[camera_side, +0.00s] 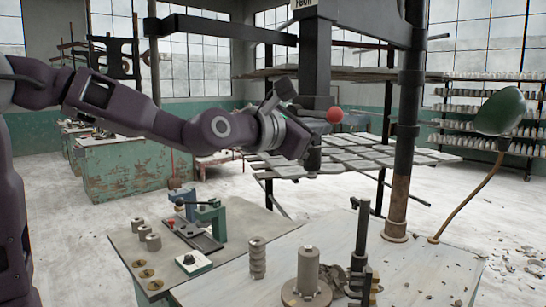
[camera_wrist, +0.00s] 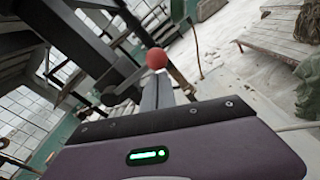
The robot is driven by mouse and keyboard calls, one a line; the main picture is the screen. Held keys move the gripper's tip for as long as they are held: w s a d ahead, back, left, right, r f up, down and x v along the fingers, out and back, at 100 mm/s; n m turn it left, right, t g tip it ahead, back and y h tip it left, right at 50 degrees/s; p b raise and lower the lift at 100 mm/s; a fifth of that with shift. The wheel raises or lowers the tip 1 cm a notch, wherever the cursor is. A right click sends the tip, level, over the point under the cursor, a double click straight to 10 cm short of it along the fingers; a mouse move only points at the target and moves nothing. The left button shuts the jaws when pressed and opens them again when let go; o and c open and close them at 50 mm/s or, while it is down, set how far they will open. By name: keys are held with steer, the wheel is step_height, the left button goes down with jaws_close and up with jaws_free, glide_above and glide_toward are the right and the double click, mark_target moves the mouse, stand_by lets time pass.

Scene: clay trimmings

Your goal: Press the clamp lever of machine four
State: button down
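A machine frame (camera_side: 316,55) with a sign (camera_side: 304,4) reading "FOUR", partly cut off, stands behind my arm. A red ball knob (camera_side: 335,115) shows beside the end of my arm. It also shows in the wrist view (camera_wrist: 157,58), just beyond the fingertips of my gripper (camera_wrist: 157,80). The fingers lie side by side with nothing seen between them. I cannot tell if they touch the knob. In the side view the fingers are hard to make out against the dark machine.
Below, a bench (camera_side: 215,290) carries a green clamp fixture (camera_side: 210,215), a small switch box (camera_side: 193,262), several grey cylinders and a spindle (camera_side: 307,272). A black column (camera_side: 408,100) stands right of the knob. Slatted racks (camera_side: 380,155) are behind.

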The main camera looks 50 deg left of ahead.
steer(key=shift+r, duration=0.35)
steer(key=s+a+f, duration=0.1)
steer(key=s+f, duration=0.2)
steer(key=s, duration=0.8)
steer(key=shift+s+a+f, duration=0.15)
steer(key=shift+a, duration=0.1)
steer(key=s+f+m+g, duration=0.5)
steer(key=s+f+m, duration=0.4)
steer(key=m, duration=0.6)
steer(key=s+f+m+g, duration=0.6)
steer(key=s+f+m, duration=0.3)
steer(key=s+m, duration=0.5)
steer(key=shift+a+f+m+g+h, duration=0.2)
steer(key=shift+a+m+g+h, duration=0.15)
steer(key=shift+m, duration=0.65)
